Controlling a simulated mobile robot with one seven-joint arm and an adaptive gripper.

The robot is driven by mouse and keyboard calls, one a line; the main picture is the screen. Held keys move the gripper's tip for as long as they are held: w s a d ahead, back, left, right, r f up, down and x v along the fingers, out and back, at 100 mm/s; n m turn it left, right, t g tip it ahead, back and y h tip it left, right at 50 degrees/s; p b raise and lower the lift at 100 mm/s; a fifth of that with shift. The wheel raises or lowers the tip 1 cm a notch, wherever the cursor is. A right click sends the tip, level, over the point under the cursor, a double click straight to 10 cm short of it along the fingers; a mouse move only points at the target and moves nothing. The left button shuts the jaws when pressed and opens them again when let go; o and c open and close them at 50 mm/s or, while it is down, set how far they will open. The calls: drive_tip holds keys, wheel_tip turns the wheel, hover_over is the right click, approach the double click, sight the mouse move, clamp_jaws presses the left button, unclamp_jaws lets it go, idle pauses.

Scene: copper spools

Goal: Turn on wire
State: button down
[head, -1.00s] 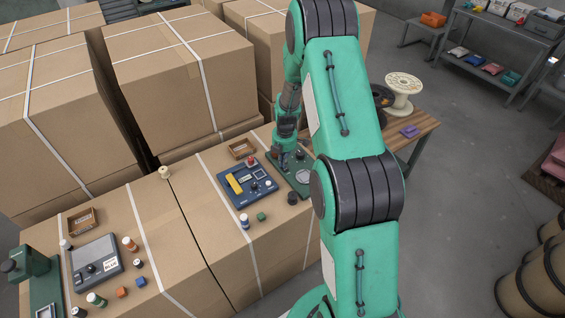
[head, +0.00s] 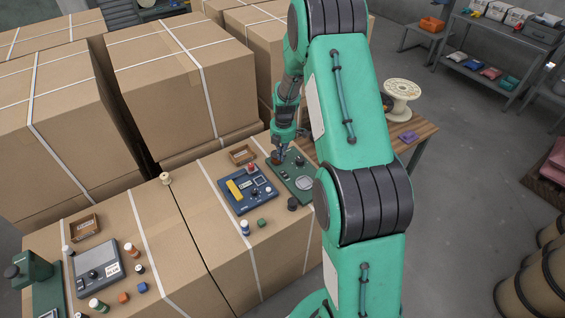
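A blue control panel (head: 240,203) lies on the cardboard surface, with a yellow part, a red button (head: 252,167) at its back edge and small dials. My gripper (head: 278,157) points down at the back left end of the green board. The fingers are too small and dark to tell whether they are open, touching the board or holding anything. I cannot make out a wire.
A small open box (head: 241,150) stands behind the blue panel. Small bottles and cubes stand in front of it. A grey device (head: 98,270) and a green machine (head: 33,268) are at left. Large strapped cartons (head: 180,80) block the back. A pale spool (head: 401,92) stands on a wooden table.

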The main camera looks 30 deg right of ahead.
wheel_tip(320, 180, up, 6)
drive_tip(key=shift+w, duration=0.45)
drive_tip(key=shift+r, duration=0.15)
drive_tip(key=s+a+r+m+t, duration=0.1)
drive_tip(key=s+a+r+m, duration=0.3)
drive_tip(key=r, duration=0.5)
drive_tip(key=s+a+r+m+t, duration=0.1)
drive_tip(key=s+a+r+m, duration=0.1)
drive_tip(key=s+a+r, duration=0.45)
drive_tip(key=s+a+r+m, duration=0.25)
drive_tip(key=a+r, duration=0.25)
drive_tip(key=r, duration=0.5)
drive_tip(key=s+a+r+m+t, duration=0.1)
drive_tip(key=s+a+r+m, duration=0.1)
drive_tip(key=s, duration=0.6)
drive_tip(key=s+a+r+m+t+b, duration=0.1)
drive_tip(key=s+a+m, duration=0.3)
drive_tip(key=s, duration=0.4)
drive_tip(key=s+a+r+m+t+b, duration=0.1)
drive_tip(key=s+a+r+m, duration=0.2)
drive_tip(key=s, duration=0.6)
drive_tip(key=shift+a+r, duration=0.4)
drive_tip(key=shift+a, duration=0.6)
